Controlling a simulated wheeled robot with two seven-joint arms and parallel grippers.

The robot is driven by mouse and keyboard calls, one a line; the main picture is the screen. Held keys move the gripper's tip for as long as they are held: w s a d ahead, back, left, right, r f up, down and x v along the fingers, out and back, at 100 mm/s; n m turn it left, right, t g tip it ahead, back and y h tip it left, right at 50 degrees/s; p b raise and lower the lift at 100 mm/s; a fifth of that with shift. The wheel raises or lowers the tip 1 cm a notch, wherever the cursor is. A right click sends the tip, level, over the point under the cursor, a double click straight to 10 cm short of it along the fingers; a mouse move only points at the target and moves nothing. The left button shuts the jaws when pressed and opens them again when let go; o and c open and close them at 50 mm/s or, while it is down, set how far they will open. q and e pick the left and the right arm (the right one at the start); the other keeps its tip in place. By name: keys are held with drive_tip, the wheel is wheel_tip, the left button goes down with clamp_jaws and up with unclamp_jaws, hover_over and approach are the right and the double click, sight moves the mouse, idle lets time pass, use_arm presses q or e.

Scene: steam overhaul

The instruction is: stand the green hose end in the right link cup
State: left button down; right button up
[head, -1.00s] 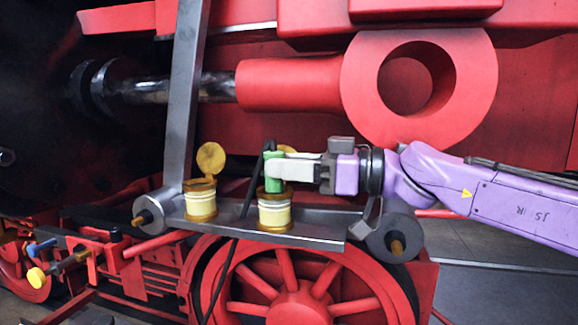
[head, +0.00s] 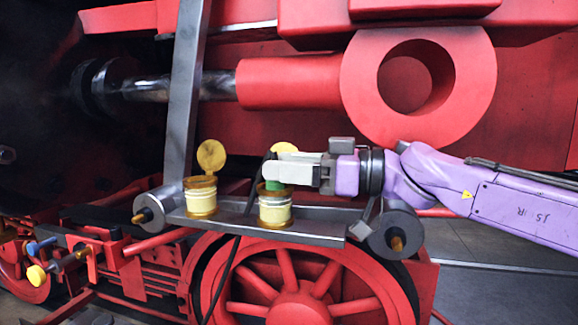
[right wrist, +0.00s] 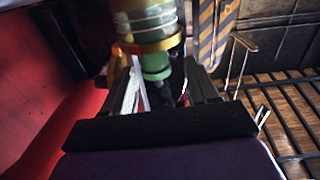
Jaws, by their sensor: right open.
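The green hose end (head: 274,186) stands upright at the mouth of the right link cup (head: 275,212), a cream cup with amber bands. Its lower part is hidden in the cup, and my near finger covers much of its upper part. My right gripper (head: 283,170) is open around it, just above the cup rim. In the right wrist view the green hose end (right wrist: 155,65) shows between the spread fingers, against the cup's gold rim (right wrist: 150,46). My left gripper is not in view.
The left link cup (head: 201,203) has its amber lid (head: 211,155) raised. Both cups stand on a grey bar (head: 310,232). A black hose (head: 232,262) hangs down in front of the bar between the cups. A red wheel (head: 290,295) is below.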

drive_tip(key=shift+w, duration=0.1)
drive_tip(key=s+r+b, duration=0.3)
drive_tip(key=s+r, duration=1)
drive_tip(key=s, duration=0.1)
drive_tip(key=shift+a, duration=0.3)
drive_tip(key=shift+s, duration=0.1)
